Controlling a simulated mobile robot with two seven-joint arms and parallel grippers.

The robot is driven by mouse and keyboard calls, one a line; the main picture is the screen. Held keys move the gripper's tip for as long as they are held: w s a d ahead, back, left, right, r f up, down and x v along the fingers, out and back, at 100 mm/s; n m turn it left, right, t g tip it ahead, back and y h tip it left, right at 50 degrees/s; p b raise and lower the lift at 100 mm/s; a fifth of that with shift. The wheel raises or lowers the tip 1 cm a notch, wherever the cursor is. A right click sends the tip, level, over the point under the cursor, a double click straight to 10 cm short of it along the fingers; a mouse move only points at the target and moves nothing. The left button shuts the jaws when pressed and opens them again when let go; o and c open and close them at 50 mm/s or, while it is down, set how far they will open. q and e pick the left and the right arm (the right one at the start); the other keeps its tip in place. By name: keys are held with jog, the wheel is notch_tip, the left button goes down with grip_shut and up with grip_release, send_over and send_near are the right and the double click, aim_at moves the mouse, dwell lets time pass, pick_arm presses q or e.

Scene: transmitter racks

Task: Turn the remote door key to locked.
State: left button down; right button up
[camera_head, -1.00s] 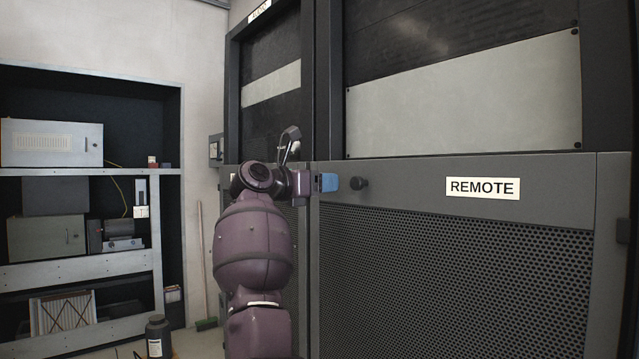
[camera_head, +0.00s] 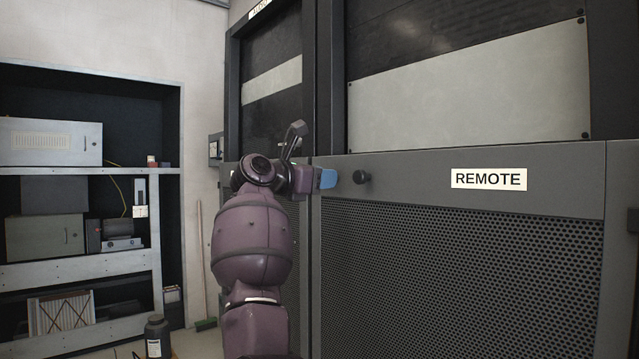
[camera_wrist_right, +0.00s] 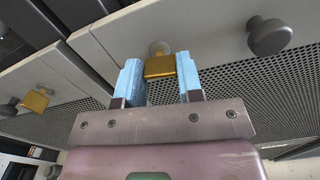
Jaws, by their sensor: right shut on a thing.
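The remote door key is a flat brass piece (camera_wrist_right: 160,66) in the right wrist view. It sits at a round lock on the grey door panel, with its wide face across the gap between my fingers. My right gripper (camera_wrist_right: 161,74) has its blue fingers on either side of it and is shut on it. In the head view the right gripper (camera_head: 328,178) is at the upper left edge of the REMOTE door (camera_head: 430,163), and it hides the key there. The REMOTE label (camera_head: 489,179) is to the right. My left gripper is not in view.
A dark round knob (camera_head: 361,177) sticks out just right of the gripper; it also shows in the right wrist view (camera_wrist_right: 268,35). Another brass key (camera_wrist_right: 36,101) is on the neighbouring panel. Shelving (camera_head: 90,175) stands at the left, with a dark bottle (camera_head: 157,336) below.

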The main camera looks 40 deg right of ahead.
pick_arm(q)
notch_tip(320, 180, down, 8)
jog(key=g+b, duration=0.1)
jog(key=b, duration=0.8)
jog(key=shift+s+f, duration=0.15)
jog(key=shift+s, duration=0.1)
pick_arm(e)
jog(key=m, duration=1.6)
jog(key=o, duration=0.9)
jog(key=shift+o, duration=0.2)
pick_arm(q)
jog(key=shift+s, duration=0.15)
pick_arm(e)
jog(key=a, duration=1)
jog(key=shift+s+a, duration=0.4)
